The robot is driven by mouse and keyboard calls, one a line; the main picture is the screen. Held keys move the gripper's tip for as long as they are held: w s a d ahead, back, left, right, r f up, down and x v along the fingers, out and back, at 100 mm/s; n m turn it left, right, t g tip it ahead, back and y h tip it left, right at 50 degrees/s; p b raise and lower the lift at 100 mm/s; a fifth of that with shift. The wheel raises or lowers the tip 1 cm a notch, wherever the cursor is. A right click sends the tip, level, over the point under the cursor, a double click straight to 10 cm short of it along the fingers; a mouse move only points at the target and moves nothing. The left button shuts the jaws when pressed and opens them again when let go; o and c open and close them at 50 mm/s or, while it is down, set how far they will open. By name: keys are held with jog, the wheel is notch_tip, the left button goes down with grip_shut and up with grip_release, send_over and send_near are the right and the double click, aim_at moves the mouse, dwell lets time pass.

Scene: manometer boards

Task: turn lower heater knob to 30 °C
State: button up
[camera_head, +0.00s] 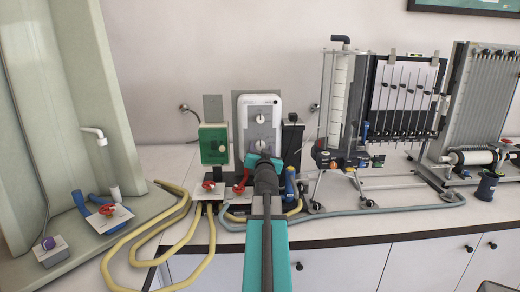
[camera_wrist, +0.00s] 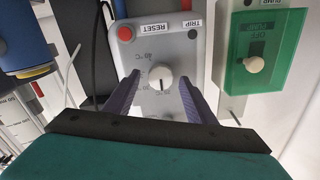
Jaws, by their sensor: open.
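The white heater box (camera_head: 272,107) stands upright at the back of the bench, with an upper knob (camera_head: 261,117) and the lower heater knob (camera_head: 260,145). In the wrist view, which shows the panel upside down, a round pale knob (camera_wrist: 161,77) with a dark pointer line sits on the grey panel (camera_wrist: 190,52) amid °C markings. The line points toward the picture's bottom. My gripper (camera_head: 263,157) is in front of the lower knob. In the wrist view its open fingers (camera_wrist: 159,88) lie left and right of the knob, with gaps; their depth is unclear.
A green pump box (camera_head: 213,145) stands just left of the heater; its knob (camera_wrist: 253,64) shows in the wrist view. A black unit (camera_head: 291,143) and blue cylinder (camera_head: 290,184) are close on the right. Red-handled valves (camera_head: 209,186) and yellow hoses (camera_head: 145,215) lie in front.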

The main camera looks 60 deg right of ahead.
jog(key=shift+w+d, duration=0.25)
jog(key=shift+d, duration=0.05)
jog(key=c, duration=1)
jog(key=shift+a+f, duration=0.1)
jog(key=shift+a, duration=0.25)
jog(key=shift+c, duration=0.2)
jog(key=shift+d, duration=0.25)
